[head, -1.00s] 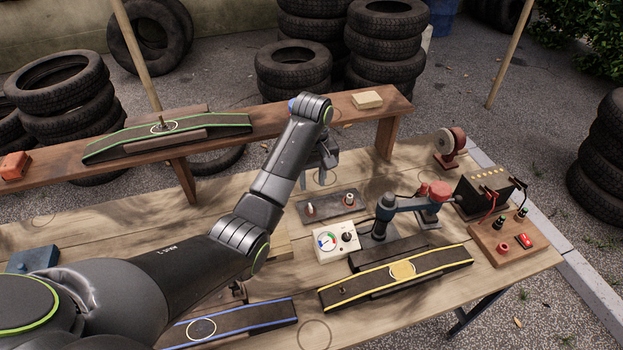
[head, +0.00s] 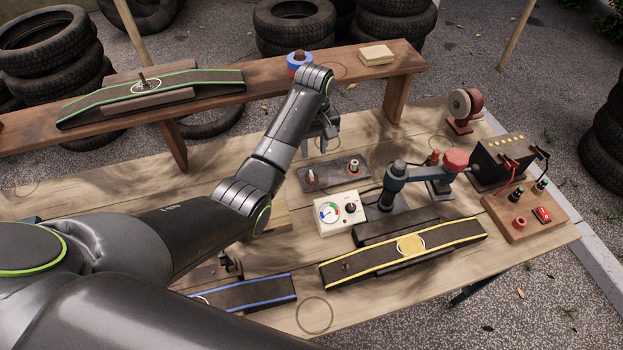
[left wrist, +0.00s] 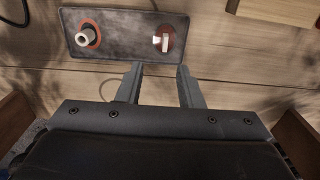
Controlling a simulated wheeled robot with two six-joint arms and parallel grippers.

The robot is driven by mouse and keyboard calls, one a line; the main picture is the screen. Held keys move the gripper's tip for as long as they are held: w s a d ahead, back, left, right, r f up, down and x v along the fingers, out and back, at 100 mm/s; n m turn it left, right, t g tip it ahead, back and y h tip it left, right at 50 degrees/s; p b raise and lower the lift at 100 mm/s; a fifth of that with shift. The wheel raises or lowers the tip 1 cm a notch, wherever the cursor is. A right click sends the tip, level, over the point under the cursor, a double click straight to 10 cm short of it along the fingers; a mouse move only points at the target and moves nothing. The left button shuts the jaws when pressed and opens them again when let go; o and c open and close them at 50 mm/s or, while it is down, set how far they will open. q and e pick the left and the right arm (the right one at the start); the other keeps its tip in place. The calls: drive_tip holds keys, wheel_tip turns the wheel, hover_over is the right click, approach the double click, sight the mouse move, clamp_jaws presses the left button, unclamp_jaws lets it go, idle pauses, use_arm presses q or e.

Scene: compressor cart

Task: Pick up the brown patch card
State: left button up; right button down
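I cannot pick out a brown patch card for certain in either view. A small pale tan block or stack (head: 376,54) lies on the raised shelf, at its right end. My left gripper (head: 325,138) hangs below and in front of the shelf, above the table. In the left wrist view its two fingers (left wrist: 160,76) are apart with nothing between them. They point at the near edge of a dark plate (left wrist: 124,36) with two short posts. My right gripper is not in view.
The wooden shelf (head: 346,86) runs behind my arm, with a green-edged strip (head: 150,98) and a blue-red round item (head: 299,64) on it. A meter box (head: 340,212), a press arm (head: 425,172) and a yellow-edged strip (head: 375,265) crowd the table's right.

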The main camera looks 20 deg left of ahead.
sight(311, 173)
use_arm(q)
wheel_tip(311, 173, down, 4)
drive_tip(key=shift+s+r, duration=0.1)
drive_tip(key=shift+r, duration=0.05)
drive_tip(key=f, duration=0.2)
drive_tip(key=f+p, duration=0.1)
drive_tip(key=f, duration=0.1)
drive_tip(key=shift+s+a+f, duration=0.1)
drive_tip(key=shift+s+a, duration=0.1)
drive_tip(key=shift+s, duration=0.2)
drive_tip(key=shift+w+f, duration=0.1)
drive_tip(key=shift+f, duration=0.4)
clamp_jaws()
